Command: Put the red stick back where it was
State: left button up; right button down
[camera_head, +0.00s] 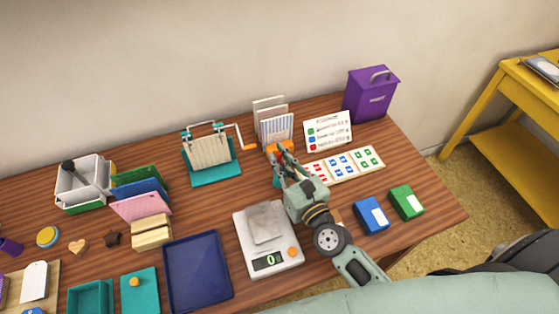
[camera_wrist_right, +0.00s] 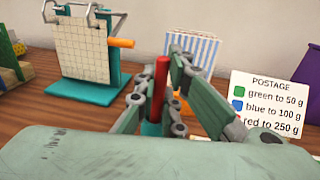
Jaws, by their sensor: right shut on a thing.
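My right gripper (camera_head: 284,160) is shut on the red stick, in front of the striped envelope holder. In the right wrist view the red stick (camera_wrist_right: 161,84) stands upright between the fingers (camera_wrist_right: 168,90), its top poking out above them. A teal piece (camera_wrist_right: 151,128) shows under the stick; whether it is part of the stick or a stand below cannot be told. In the head view the stick is mostly hidden by the gripper. My left gripper is not in view.
A teal stand with an orange-handled crank (camera_head: 211,172) is to the left. A scale (camera_head: 285,268), blue pad (camera_head: 372,214) and green pad (camera_head: 407,202) are nearer the front.

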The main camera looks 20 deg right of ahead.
jog(key=shift+f, duration=0.1)
jog(key=c, duration=2.3)
grip_release()
jog(key=shift+f, duration=0.1)
jog(key=o, duration=0.5)
jog(key=shift+c, duration=0.2)
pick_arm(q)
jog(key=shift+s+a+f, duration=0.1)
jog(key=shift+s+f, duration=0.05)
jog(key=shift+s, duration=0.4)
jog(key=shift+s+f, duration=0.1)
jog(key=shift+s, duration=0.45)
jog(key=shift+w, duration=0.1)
